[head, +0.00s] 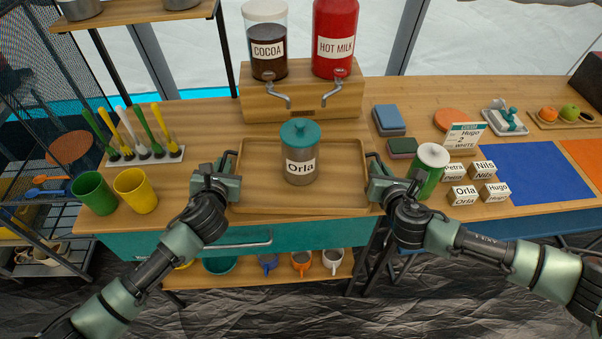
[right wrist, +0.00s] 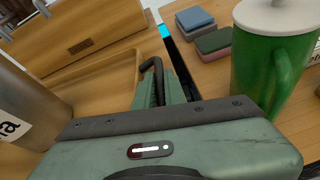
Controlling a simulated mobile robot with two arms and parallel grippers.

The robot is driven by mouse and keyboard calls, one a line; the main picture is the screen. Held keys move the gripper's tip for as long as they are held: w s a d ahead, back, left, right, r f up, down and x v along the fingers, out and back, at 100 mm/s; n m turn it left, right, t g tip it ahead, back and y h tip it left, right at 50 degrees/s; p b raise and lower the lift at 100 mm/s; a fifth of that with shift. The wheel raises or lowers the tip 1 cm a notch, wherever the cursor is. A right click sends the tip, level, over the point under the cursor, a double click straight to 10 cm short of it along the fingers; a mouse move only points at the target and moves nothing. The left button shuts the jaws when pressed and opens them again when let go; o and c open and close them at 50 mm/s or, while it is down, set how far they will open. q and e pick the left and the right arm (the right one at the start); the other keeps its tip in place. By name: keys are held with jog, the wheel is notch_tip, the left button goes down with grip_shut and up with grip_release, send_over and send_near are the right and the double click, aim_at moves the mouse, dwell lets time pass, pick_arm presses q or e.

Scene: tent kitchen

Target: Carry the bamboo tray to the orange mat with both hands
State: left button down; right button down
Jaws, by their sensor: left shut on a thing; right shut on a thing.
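The bamboo tray (head: 335,193) is on the wooden counter in the middle of the head view, in front of the drink dispensers. A grey canister labelled Orla with a teal lid (head: 300,152) stands upright on it. My left gripper (head: 232,175) is shut on the tray's left handle. My right gripper (head: 373,172) is shut on the tray's right handle; in the right wrist view the dark handle (right wrist: 153,72) shows at the jaws. The orange mat (head: 585,156) lies at the far right, cut off by the picture edge. I cannot tell if the tray touches the counter.
A green mug with a white lid (head: 431,168) stands close beside my right gripper. Name blocks (head: 463,194) and a blue mat (head: 536,172) lie further right. The dispensers' wooden stand (head: 309,98) is behind the tray. Green and yellow cups (head: 135,190) stand at left.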

dwell(0.4)
